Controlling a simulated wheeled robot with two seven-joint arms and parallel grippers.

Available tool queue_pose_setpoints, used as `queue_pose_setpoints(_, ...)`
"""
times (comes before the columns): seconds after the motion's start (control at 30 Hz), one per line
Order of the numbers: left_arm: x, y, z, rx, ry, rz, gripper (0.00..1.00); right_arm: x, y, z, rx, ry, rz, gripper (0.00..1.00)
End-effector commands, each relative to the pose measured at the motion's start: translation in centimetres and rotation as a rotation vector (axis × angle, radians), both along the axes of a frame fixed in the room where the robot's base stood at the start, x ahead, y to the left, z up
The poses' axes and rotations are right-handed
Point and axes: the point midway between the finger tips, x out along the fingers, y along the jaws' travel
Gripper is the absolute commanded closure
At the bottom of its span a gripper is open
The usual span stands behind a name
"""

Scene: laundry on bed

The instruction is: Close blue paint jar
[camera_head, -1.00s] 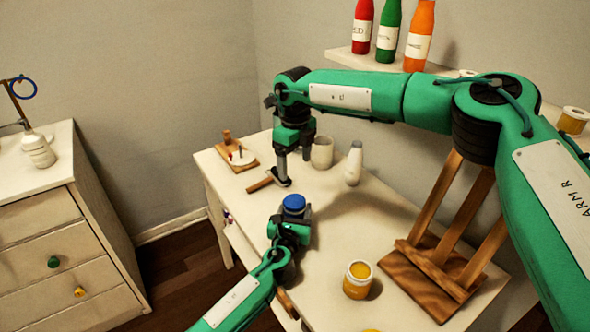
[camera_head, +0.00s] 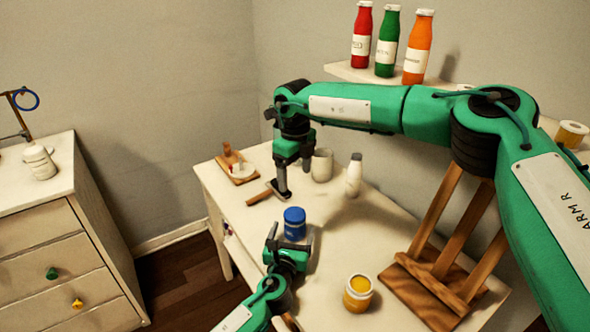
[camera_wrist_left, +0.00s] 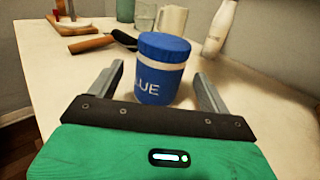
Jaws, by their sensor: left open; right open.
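The blue paint jar (camera_head: 294,230) stands upright on the white table with its blue lid on top. It also shows in the left wrist view (camera_wrist_left: 161,84), with a white band under the lid and part of a "BLUE" label. My left gripper (camera_head: 291,236) is open, its fingers pointing at the jar from the near side; in the wrist view the jar stands beyond and between the fingertips. My right gripper (camera_head: 289,190) is open, pointing down behind the jar, close to a dark-ended wooden-handled tool (camera_head: 258,197).
A yellow paint jar (camera_head: 358,290) and a wooden easel (camera_head: 437,270) stand at the right. A white mug (camera_head: 322,165) and a white bottle (camera_head: 354,176) stand behind the blue jar. A wooden board (camera_head: 238,170) lies at the back left. Bottles (camera_head: 388,43) stand on the shelf.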

Motion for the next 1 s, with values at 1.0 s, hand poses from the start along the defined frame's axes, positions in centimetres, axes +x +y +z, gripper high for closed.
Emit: queue_pose_setpoints(1.0, -9.5, 1.9, 0.4, 0.0, 0.0, 0.0, 0.2, 0.0, 0.0, 0.8, 0.0, 0.0, 0.0, 0.22)
